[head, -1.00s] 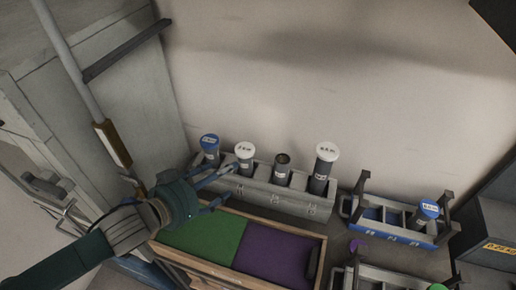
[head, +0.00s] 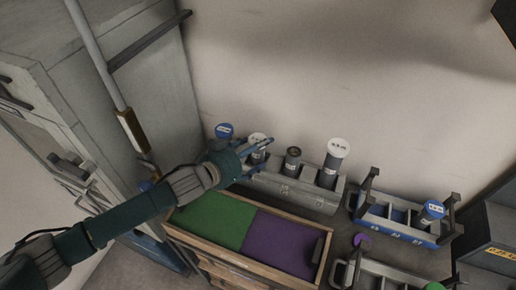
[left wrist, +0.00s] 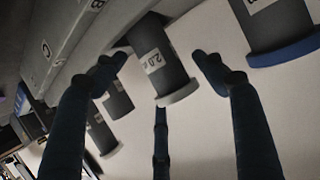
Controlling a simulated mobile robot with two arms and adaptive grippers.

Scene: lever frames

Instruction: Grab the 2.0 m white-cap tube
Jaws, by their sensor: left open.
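The white-cap tube (head: 257,138) is dark and stands in the grey rack, second from the left. In the left wrist view the tube (left wrist: 155,62) carries a label reading 2.0 and a white cap. My left gripper (head: 262,152) is at this tube, its fingers partly covering it in the head view. In the left wrist view my left gripper (left wrist: 158,78) is open, with fingers on both sides of the tube and visible gaps. Its third finger is near the cap; contact cannot be told. My right gripper is not in view.
A blue-cap tube (head: 224,130) stands left in the grey rack (head: 290,190). A blue rack (head: 400,228) holds another blue-cap tube (head: 431,212). A green and purple tray (head: 325,262) lies in front.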

